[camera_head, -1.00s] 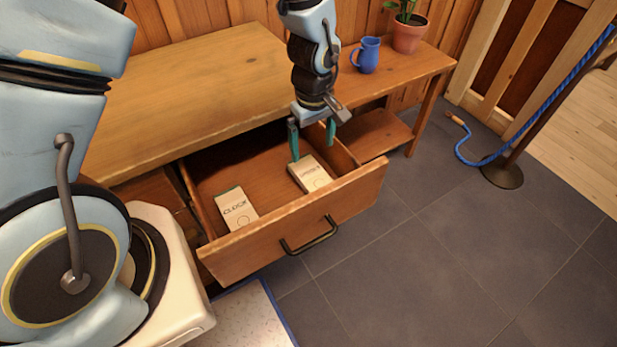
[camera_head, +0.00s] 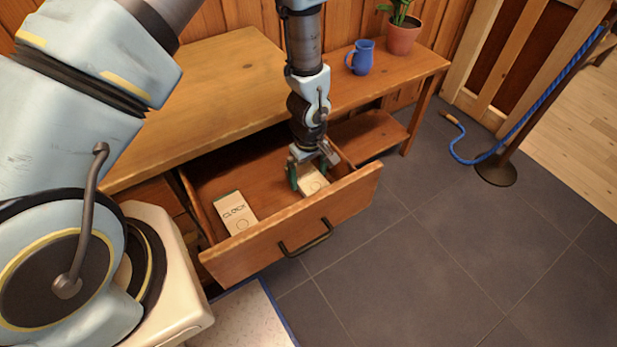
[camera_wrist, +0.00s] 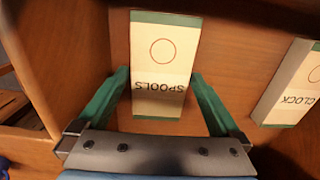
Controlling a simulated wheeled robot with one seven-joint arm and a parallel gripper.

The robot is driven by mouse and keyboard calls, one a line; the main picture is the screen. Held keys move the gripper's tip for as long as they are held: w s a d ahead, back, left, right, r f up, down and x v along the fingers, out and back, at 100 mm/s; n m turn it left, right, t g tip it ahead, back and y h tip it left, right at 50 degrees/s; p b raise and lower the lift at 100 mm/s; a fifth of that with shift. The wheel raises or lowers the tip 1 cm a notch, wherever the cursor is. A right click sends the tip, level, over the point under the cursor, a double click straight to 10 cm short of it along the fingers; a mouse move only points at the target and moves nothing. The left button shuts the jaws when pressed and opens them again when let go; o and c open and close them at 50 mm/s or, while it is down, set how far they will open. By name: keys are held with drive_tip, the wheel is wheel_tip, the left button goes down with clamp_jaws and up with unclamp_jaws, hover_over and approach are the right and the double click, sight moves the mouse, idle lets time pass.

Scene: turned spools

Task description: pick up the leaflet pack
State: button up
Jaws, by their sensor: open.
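Two pale leaflet packs with green ends lie in the open drawer (camera_head: 347,205). The one marked SPOOLS (camera_head: 315,184) is at the right and partly hidden by my gripper in the head view. The one marked CLOCK (camera_head: 235,211) is at the left. My gripper (camera_head: 308,176) is open above the SPOOLS pack. In the wrist view the green fingers (camera_wrist: 160,80) show on either side of the SPOOLS pack (camera_wrist: 162,62), with gaps beside it. The CLOCK pack (camera_wrist: 292,86) is at the right edge there. Whether the fingertips reach down beside the pack is unclear.
The drawer walls stand around the packs, with the right wall close to my gripper. A wooden desk top (camera_head: 205,85) is behind. A blue jug (camera_head: 361,58) and a potted plant (camera_head: 403,36) stand at the back right. Bare drawer floor lies between the packs.

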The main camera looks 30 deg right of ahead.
drive_tip(key=shift+f, duration=0.2)
drive_tip(key=shift+c, duration=0.4)
drive_tip(key=c, duration=1.2)
drive_tip(key=shift+o, duration=0.2)
drive_tip(key=shift+r, duration=0.1)
